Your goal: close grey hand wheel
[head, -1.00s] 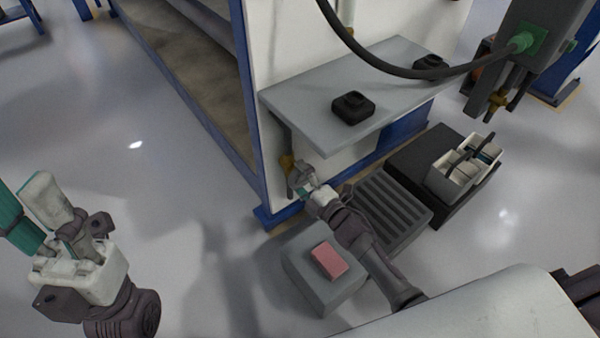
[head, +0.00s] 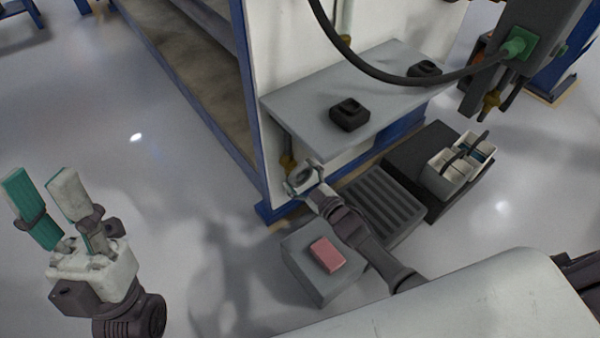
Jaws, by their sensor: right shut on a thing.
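The grey hand wheel (head: 293,187) is a small ring low at the corner of the white cabinet, beside a brass-coloured valve part (head: 288,164). My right gripper (head: 311,183) is shut on the grey hand wheel from its lower right side. The fingers are small here and partly hide the wheel's lower right rim. My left gripper (head: 52,207) is open and empty over the bare floor at the left, its two fingers pointing up and apart, far from the wheel.
Below my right arm stand a grey box with a pink block (head: 326,254) and a ribbed dark step (head: 382,205). A white caddy (head: 455,172) stands at the right. A dark hose hangs above.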

